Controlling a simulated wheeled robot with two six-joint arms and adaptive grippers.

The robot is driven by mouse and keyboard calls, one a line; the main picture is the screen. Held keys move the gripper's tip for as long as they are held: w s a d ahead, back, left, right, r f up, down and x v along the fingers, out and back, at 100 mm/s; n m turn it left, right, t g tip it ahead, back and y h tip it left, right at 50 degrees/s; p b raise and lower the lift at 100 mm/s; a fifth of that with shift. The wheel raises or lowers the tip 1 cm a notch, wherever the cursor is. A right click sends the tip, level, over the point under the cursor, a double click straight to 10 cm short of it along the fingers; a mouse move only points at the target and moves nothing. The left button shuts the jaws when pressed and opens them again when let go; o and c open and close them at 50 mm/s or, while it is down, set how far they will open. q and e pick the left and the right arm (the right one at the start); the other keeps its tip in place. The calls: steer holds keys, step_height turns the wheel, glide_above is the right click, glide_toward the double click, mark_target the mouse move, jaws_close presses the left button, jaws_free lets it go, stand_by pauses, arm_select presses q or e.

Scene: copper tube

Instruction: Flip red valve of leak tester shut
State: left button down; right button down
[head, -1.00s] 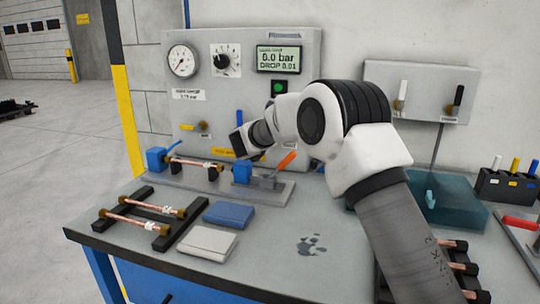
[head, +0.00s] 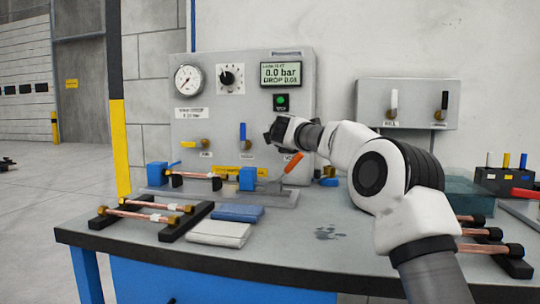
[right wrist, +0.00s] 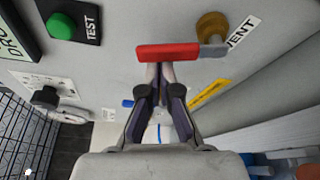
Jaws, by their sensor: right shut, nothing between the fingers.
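The leak tester (head: 300,115) is a grey panel with a gauge, a dial, a display and a green button. The red valve handle (right wrist: 168,52) shows in the right wrist view as a horizontal bar, joined by a grey stem to a brass fitting (right wrist: 212,27) beside a VENT label. My right gripper (right wrist: 160,72) is shut and empty, its fingertips right at the handle's near edge; I cannot tell whether they touch. In the head view my right gripper (head: 274,130) is at the panel's right part and hides the red valve. My left gripper is not in view.
A yellow-handled valve (head: 188,144) and an upright blue-handled valve (head: 243,132) sit left of the gripper. Below stands a clamp fixture with an orange lever (head: 292,164) and a copper tube (head: 195,174). Tube racks (head: 188,228) and cloth-like pads (head: 218,233) lie on the bench (head: 280,240).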

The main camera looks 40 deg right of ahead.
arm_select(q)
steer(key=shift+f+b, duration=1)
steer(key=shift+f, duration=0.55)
arm_select(e)
steer(key=shift+s+d+r+m, duration=0.5)
steer(key=shift+s+d+m, duration=0.1)
steer(key=shift+s+m, duration=0.1)
